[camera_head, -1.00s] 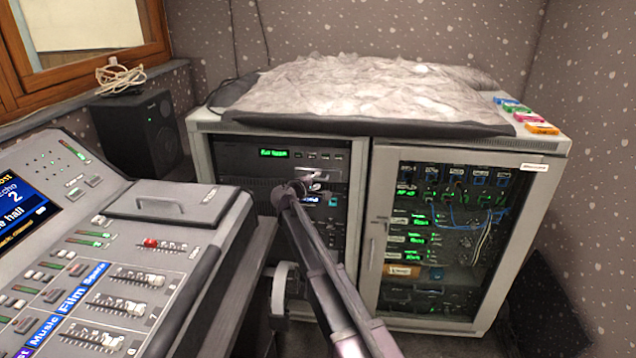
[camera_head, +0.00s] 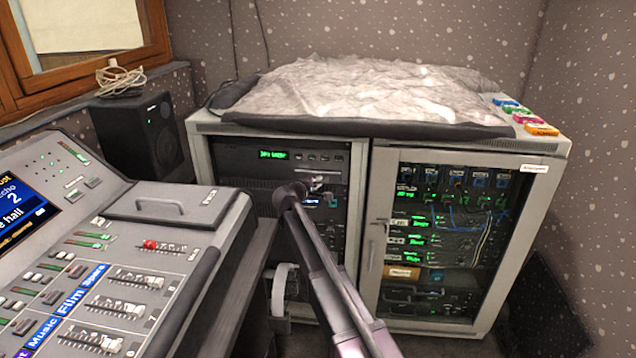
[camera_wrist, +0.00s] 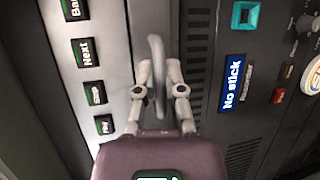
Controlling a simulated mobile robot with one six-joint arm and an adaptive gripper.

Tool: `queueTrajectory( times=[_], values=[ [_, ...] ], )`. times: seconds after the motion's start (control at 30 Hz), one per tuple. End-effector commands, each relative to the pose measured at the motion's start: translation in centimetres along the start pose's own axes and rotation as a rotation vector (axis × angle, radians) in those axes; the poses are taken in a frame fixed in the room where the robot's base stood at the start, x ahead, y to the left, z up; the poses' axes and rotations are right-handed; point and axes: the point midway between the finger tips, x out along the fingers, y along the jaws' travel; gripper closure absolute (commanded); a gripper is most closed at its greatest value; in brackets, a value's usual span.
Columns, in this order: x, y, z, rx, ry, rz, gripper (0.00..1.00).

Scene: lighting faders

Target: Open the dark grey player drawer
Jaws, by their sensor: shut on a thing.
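The player drawer front is a dark grey strip (camera_wrist: 152,13) in the wrist view, between a pale button panel and a darker unit. A curved grey handle (camera_wrist: 156,50) stands out from it. My gripper (camera_wrist: 158,75) has its two fingers on either side of this handle and is shut on it. In the head view my gripper (camera_head: 318,182) is at the upper part of the left rack bay, partly hidden by my arm. The drawer front is mostly hidden there, and I cannot tell whether it stands out from the rack.
The rack cabinet (camera_head: 368,210) has a glass door at right and a crumpled cover (camera_head: 350,90) on top. A mixing console (camera_head: 185,262) fills the left foreground, close to my arm. A black speaker (camera_head: 140,130) stands behind it. In the wrist view, a recorder display (camera_wrist: 233,84) is beside the fingers.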

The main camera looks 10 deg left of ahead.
Motion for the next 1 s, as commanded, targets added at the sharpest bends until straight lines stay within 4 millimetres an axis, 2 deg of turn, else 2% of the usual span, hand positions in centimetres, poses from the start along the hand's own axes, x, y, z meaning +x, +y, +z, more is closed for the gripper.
queueTrajectory(
  times=[0.6,0.77,1.0],
  values=[
    [-11.2,-2.7,4.7,0.0,0.003,-0.001,1.0],
    [-12.6,-3.1,5.3,0.001,0.001,-0.001,1.0],
    [-12.7,-3.1,5.2,0.001,0.001,-0.001,1.0]
  ],
)
